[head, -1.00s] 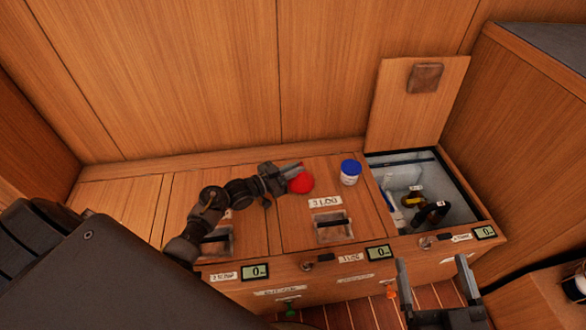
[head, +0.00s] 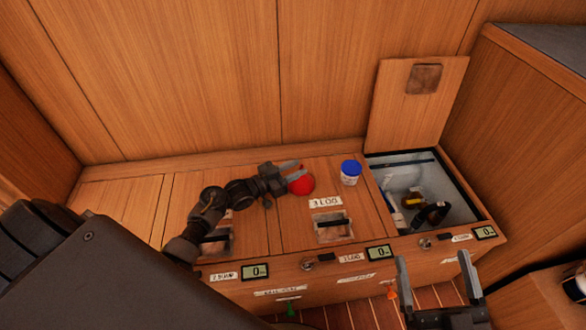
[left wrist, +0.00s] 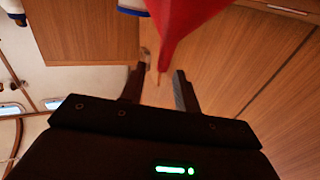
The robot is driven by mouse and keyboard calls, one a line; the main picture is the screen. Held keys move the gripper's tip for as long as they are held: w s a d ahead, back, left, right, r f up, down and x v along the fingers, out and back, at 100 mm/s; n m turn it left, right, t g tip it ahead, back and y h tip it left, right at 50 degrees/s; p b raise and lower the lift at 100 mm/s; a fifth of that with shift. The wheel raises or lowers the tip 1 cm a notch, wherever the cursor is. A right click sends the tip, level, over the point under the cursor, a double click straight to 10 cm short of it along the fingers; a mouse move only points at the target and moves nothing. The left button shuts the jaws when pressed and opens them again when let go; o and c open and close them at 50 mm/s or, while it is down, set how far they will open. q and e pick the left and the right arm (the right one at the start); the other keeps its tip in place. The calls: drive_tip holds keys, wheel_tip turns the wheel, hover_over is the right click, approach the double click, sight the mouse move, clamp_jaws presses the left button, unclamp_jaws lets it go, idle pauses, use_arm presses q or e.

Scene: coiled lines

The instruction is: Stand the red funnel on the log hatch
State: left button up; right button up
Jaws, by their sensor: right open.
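The red funnel (head: 303,184) is on the log hatch (head: 310,236), the middle lid labelled LOG, toward its back edge. My left gripper (head: 296,171) is beside it, reaching in from the left. In the left wrist view the red funnel (left wrist: 185,20) narrows toward the space between the two fingertips (left wrist: 162,72). The fingers are apart, with gaps beside the thin spout, so this gripper looks open. The funnel's wide rim is cut off in that view. My right gripper (head: 437,270) is open and empty in front of the lockers.
A white jar with a blue lid (head: 349,173) stands right of the funnel. Beyond it is an open locker (head: 455,205) holding several items, its lid (head: 415,105) raised against the wall. The log hatch has a recessed handle (head: 333,227) near its front.

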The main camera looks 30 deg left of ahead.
use_arm(q)
drive_tip(key=shift+s+d+f+g, duration=0.15)
drive_tip(key=shift+f, duration=0.25)
drive_tip(key=shift+s+d+f+g, duration=0.1)
drive_tip(key=shift+f+g, duration=0.05)
drive_tip(key=shift+f, duration=0.2)
use_arm(e)
drive_tip(key=shift+f, duration=0.15)
use_arm(q)
drive_tip(key=shift+r, duration=0.15)
drive_tip(key=shift+s+a+r+p, duration=0.2)
drive_tip(key=shift+a+p, duration=0.05)
drive_tip(key=shift+p, duration=0.35)
drive_tip(key=p+v, duration=0.1)
drive_tip(key=v, duration=1)
drive_tip(key=shift+a+r+p, duration=0.25)
drive_tip(key=shift+p, duration=0.1)
use_arm(e)
drive_tip(key=w+d+f+m+g+h, duration=0.1)
drive_tip(key=d+f+g+h, duration=0.3)
drive_tip(key=f, duration=0.5)
drive_tip(key=shift+w+d+m+g+h, duration=0.4)
drive_tip(key=shift+m+h, duration=0.1)
drive_tip(key=shift+h, duration=0.3)
use_arm(q)
drive_tip(key=shift+w, duration=0.15)
